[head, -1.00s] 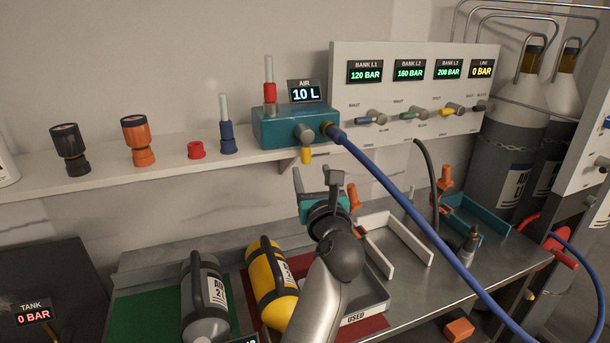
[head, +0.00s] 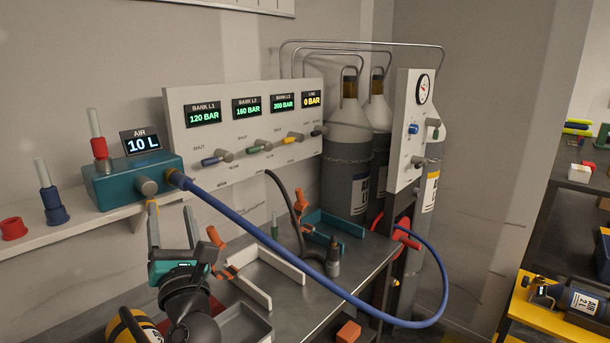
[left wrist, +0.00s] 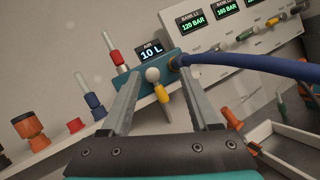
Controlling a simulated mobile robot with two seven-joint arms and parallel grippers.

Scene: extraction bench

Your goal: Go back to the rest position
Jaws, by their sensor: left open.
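My left gripper (head: 172,232) is in the lower left of the head view, with its two fingers pointing up and spread apart. Nothing is between them. The fingers are below and in front of the teal air box (head: 130,182), which reads 10 L and has a blue hose on its right side. In the left wrist view the open fingers (left wrist: 160,85) frame the box's grey knob and yellow lever (left wrist: 162,93); I cannot tell whether they touch. My right gripper is in neither view.
The blue hose (head: 285,248) arcs from the air box over the bench toward the right. A panel (head: 180,120) with several readouts stands behind. White dividers (head: 280,264) and a teal tray (head: 345,226) are on the bench. Grey cylinders (head: 346,160) stand at the back.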

